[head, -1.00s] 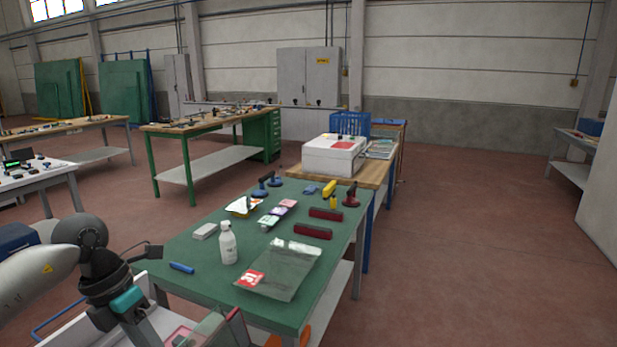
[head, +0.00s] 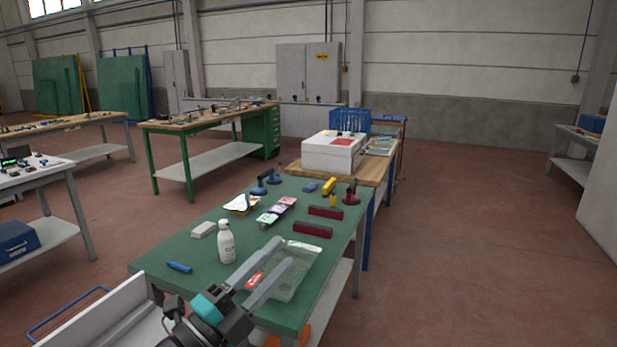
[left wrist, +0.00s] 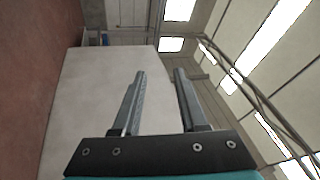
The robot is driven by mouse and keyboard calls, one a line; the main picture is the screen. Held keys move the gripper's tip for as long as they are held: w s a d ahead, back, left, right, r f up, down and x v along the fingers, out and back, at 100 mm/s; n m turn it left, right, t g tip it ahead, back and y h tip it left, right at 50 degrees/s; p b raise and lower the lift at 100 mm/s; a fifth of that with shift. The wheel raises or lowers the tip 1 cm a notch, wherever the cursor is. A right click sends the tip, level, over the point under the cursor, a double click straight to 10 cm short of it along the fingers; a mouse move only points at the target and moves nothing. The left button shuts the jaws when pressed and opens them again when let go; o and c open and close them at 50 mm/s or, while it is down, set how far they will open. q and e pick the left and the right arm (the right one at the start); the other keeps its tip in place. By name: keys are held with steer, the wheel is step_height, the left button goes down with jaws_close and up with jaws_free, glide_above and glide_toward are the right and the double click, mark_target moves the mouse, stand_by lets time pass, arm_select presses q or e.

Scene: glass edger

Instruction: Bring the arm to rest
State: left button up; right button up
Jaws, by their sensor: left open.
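My left gripper (head: 281,263) is in front of the near end of the green-topped table (head: 190,243) in the head view. Its two grey fingers stand apart with nothing between them, and they cover part of a clear plastic bag (head: 301,275) with a red label. In the left wrist view the open fingers (left wrist: 158,75) point at a pale wall-like surface and the roof windows. My right gripper is in neither view.
A white bottle (head: 226,243), a blue pen-like tool (head: 179,267) and dark red blocks (head: 312,230) are on the green top. A white tray or cart (head: 100,320) is at the lower left. Red floor to the right is clear.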

arm_select(q)
steer(key=s+a+f+n+g+y, duration=0.1)
steer(key=s+a+f+n+y, duration=0.1)
steer(key=a+f+n+y, duration=0.55)
steer(key=s+a+f+n+g+y, duration=0.25)
steer(key=a+f+n+y, duration=0.35)
steer(key=f+n, duration=0.4)
steer(key=s+d+f+n+g, duration=0.1)
steer(key=s+f+n+g, duration=0.1)
steer(key=s+f+g, duration=0.6)
steer(key=s+d+f+n+g, duration=0.2)
steer(key=s+f+n, duration=0.15)
steer(key=s, duration=0.85)
step_height(320, 180, down, 25)
steer(key=s+m+b, duration=0.1)
steer(key=s+b, duration=0.2)
steer(key=s+a+f+g+b, duration=0.1)
steer(key=s+a+f+g, duration=0.1)
steer(key=s+f, duration=1.2)
steer(key=shift+s+a+f+b, duration=0.3)
steer(key=shift+a, duration=0.3)
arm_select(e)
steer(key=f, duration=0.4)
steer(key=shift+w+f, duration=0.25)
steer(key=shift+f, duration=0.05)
